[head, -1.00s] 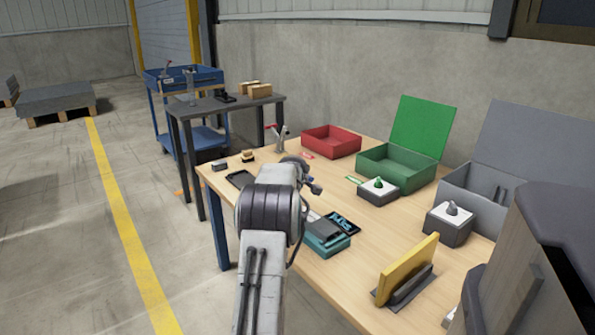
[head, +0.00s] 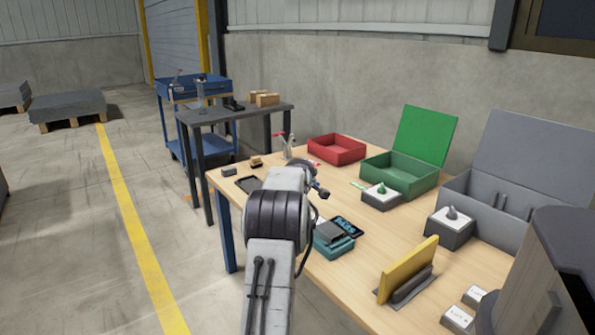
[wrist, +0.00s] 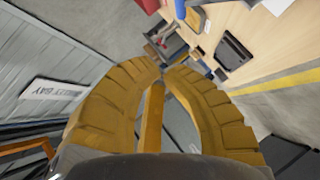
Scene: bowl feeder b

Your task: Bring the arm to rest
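My arm reaches forward from the bottom middle of the head view, above the left part of the wooden table (head: 378,262). Its end is mostly hidden behind my own links there. In the wrist view my gripper (wrist: 163,69) shows two ribbed yellow-brown fingers that curve together, with their tips meeting or almost meeting. Nothing is clearly held between them. A yellow bar shows through the gap between the fingers and looks like background. The fingers appear clear of the tabletop things.
The table bears a red bin (head: 336,149), a green box (head: 400,176) with raised lid, a grey box (head: 485,205), a teal box (head: 333,241) and a yellow plate (head: 409,268) in a stand. A grey bench (head: 238,111) stands behind left. Floor at left is open.

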